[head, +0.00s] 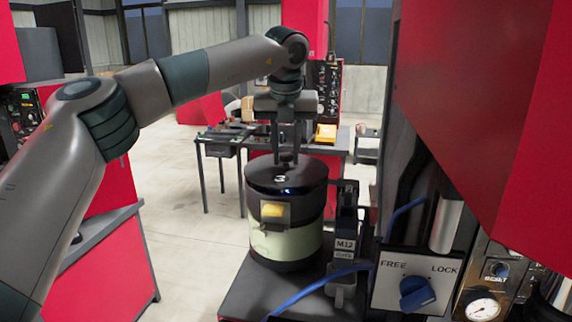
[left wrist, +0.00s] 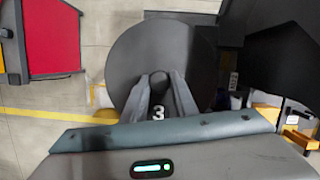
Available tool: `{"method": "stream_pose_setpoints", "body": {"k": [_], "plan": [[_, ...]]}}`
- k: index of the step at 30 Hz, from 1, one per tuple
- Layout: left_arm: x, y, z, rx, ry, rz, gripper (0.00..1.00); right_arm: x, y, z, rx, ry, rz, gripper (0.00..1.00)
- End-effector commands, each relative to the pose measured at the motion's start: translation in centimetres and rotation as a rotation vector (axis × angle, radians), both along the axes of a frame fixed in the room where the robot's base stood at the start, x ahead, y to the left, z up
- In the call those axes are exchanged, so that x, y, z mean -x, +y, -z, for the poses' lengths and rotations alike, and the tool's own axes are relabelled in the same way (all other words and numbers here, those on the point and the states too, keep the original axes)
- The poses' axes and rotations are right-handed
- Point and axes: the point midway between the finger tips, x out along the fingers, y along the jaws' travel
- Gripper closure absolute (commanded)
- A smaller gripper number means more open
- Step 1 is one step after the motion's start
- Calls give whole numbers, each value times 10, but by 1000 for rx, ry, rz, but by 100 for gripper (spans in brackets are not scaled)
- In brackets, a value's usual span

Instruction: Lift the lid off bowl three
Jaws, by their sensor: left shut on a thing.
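Bowl three is a round drum with a pale green lower body (head: 288,243) on a dark stand. Its black lid (head: 310,178) carries a white "3" and sits level on top, with no gap that I can see. The lid also shows from above as a dark disc in the left wrist view (left wrist: 145,45). My left gripper (head: 286,158) points straight down over the lid's middle. Its fingers (left wrist: 160,95) are shut on the lid's knob (left wrist: 158,78), which the fingers mostly hide in the head view. My right gripper is not in view.
An M12 label plate (head: 345,245) and a blue cable (head: 318,286) are close to the bowl's right. A FREE/LOCK panel with a blue knob (head: 417,293) and a red machine cabinet (head: 480,100) crowd the right. A workbench (head: 332,147) stands behind. Open floor lies left.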

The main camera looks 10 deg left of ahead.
Motion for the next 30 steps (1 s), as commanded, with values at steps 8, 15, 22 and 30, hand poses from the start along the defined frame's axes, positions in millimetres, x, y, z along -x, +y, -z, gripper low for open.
{"method": "stream_pose_setpoints", "body": {"k": [8, 15, 22, 30], "plan": [[9, -26, -32, 0, -4, 2, 100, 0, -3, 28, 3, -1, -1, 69], [25, -70, -62, -1, -4, 2, 100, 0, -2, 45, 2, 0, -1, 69], [36, -98, -83, 0, -2, 0, 100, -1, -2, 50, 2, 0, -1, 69], [40, -109, -91, 0, -1, 0, 100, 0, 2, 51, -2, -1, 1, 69]]}}
